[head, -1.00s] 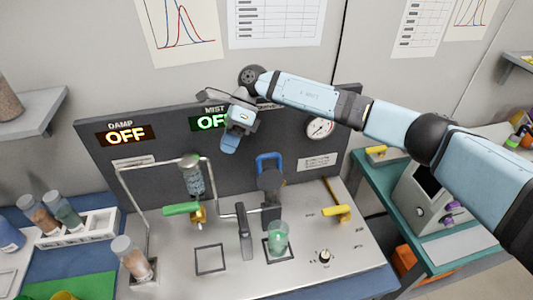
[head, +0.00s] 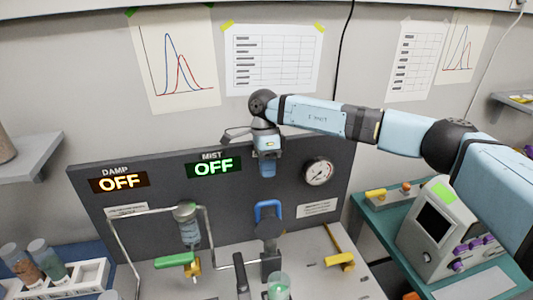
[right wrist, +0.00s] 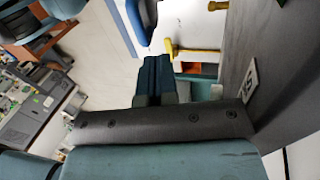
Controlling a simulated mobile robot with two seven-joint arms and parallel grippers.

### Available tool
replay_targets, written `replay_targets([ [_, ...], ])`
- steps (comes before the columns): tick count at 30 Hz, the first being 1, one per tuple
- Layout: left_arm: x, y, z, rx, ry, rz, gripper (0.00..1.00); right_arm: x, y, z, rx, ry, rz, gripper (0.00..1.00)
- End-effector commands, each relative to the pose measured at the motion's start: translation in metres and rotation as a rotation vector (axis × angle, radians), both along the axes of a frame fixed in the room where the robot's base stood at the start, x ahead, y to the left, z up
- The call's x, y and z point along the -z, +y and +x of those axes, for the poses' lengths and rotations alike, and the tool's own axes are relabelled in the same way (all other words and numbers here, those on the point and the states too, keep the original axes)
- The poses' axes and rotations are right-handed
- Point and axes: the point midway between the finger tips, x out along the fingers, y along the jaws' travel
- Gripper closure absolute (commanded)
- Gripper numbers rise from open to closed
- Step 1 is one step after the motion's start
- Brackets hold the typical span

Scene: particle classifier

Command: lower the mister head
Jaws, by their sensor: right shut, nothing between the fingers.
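The mister head (head: 267,228) appears to be the dark round part with a blue loop handle (head: 268,208), on a post in front of the dark panel. It looks raised above a clear cup of green grains (head: 278,284). My right gripper (head: 267,168) points down in front of the panel, just above the blue handle and apart from it in the picture. Its fingers are shut and empty. In the right wrist view the shut fingers (right wrist: 154,80) point toward a blue curved part (right wrist: 134,22), likely the handle. My left gripper is not in view.
A green-handled valve (head: 175,260) and metal tube frame stand left of the post. A yellow lever (head: 340,259) stands right. The panel carries a gauge (head: 318,172) and two displays reading OFF, DAMP (head: 119,183) and MIST (head: 213,168). A grey instrument (head: 440,225) sits at right.

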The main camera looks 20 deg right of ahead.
Motion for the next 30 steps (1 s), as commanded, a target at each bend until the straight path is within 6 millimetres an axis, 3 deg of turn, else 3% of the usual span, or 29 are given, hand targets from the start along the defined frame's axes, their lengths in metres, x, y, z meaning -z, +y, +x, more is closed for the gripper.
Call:
replay_targets([
  [6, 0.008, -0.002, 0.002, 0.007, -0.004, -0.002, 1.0, 0.049, 0.001, -0.016, 0.0, 0.003, 0.0, 1.0],
  [13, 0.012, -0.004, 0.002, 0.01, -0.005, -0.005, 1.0, 0.084, 0.002, -0.027, 0.0, 0.002, 0.0, 1.0],
  [19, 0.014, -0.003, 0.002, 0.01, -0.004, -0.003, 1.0, 0.097, 0.002, -0.032, 0.0, 0.001, 0.001, 1.0],
  [30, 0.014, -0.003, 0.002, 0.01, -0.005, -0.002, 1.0, 0.098, 0.002, -0.032, 0.001, 0.0, 0.001, 1.0],
])
